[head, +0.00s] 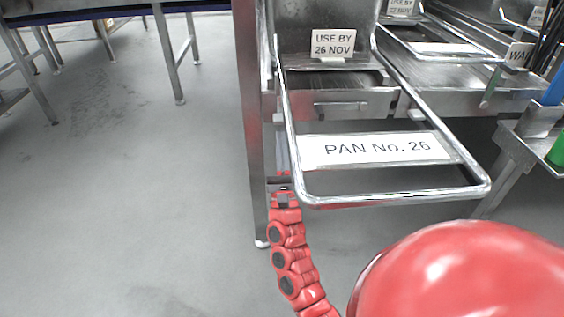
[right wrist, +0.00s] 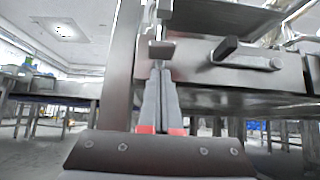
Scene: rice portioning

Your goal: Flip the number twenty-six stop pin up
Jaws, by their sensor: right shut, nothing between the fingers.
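A hinged wire frame with a white plate reading "PAN No. 26" (head: 378,149) juts out from the steel pan station. Below the pan, a short metal lever (head: 340,104) lies level across the front panel. In the right wrist view it shows as a level bar with a black end (right wrist: 229,47) and a round pivot at its right; I take it as the stop pin. My right gripper (head: 281,140) points up beside the frame's left bar, left of the lever. Its fingers (right wrist: 158,80) are together and empty, near a small metal tab (right wrist: 161,47); contact cannot be told. My left gripper is not seen.
A steel post (head: 250,130) stands close to the left of my right gripper. A "USE BY 26 NOV" card (head: 333,43) stands above the panel. A neighbouring pan station (head: 470,90) is at the right. The floor at left is open.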

